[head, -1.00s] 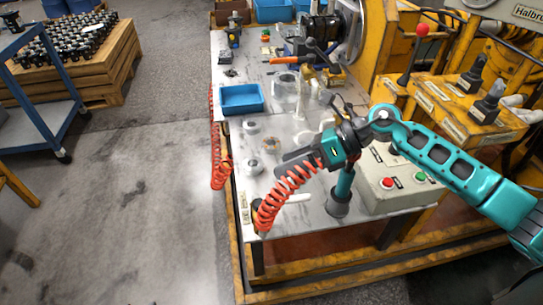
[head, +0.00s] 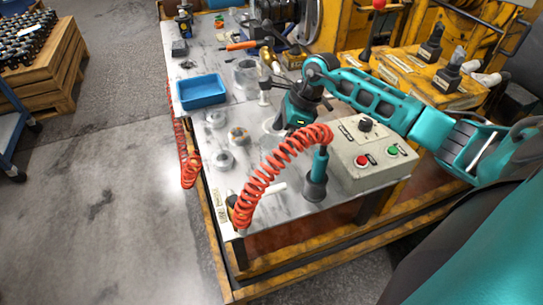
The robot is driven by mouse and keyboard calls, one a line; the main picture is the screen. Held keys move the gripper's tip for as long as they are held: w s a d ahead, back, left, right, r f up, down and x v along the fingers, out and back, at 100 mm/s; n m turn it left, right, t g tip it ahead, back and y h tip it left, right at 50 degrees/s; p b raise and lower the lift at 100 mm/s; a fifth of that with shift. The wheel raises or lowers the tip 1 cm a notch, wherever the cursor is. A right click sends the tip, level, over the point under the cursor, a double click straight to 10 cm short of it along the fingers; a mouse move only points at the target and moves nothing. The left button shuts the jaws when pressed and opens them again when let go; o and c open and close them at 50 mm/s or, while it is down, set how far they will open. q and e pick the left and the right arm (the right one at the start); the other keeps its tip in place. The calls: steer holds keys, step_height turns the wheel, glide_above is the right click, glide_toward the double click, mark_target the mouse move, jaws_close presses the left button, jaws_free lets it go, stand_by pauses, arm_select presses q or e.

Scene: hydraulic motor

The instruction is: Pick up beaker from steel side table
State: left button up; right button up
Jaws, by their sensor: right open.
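A clear glass beaker (head: 246,74) stands on the steel side table (head: 205,65), to the right of a blue tray. My right gripper (head: 277,128) is over the middle of the table, nearer the front than the beaker and apart from it. It points down and is open; its fingers are mostly hidden by the wrist and the orange coiled hose. Something clear shows faintly beneath it, but I cannot tell what it is. My left gripper is out of view.
The blue tray (head: 202,90) lies near the left edge. Several metal rings sit in front of it. An orange coiled hose (head: 270,170) arches in front of the gripper. A control box (head: 368,155) with red and green buttons stands to the right. Tools and fittings crowd the back.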

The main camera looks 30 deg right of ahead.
mark_target(272, 147)
steer(key=x, duration=0.4)
steer(key=shift+w+a+f, duration=0.2)
steer(key=shift+a+f, duration=0.05)
steer(key=shift+a, duration=0.05)
steer(key=c, duration=1)
